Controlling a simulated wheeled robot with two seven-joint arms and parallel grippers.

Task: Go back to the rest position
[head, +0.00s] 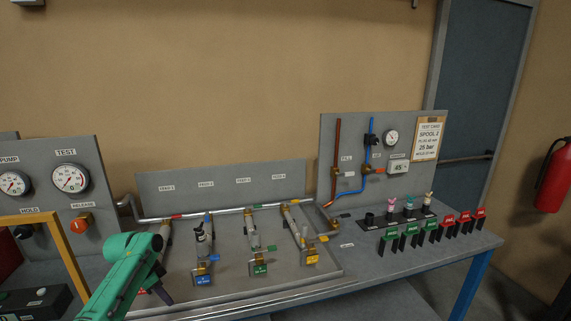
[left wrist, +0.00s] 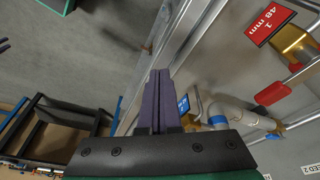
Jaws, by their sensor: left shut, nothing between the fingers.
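My green left arm comes in at the lower left of the head view, and its dark left gripper (head: 163,293) points down near the bench's front edge, left of the pipe stands. In the left wrist view its two dark purple fingers (left wrist: 160,78) lie together, shut, with nothing between them. The bench edge and a blue-tagged stand (left wrist: 185,104) show close behind the fingers. My right gripper is in neither view.
The grey bench (head: 370,268) carries pipe stands with a blue tag (head: 203,280), green tag (head: 258,268) and yellow tag (head: 311,257). A gauge panel (head: 95,180) stands left; a piped panel (head: 350,140) stands right. Red clamps (head: 464,219) sit at the right end.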

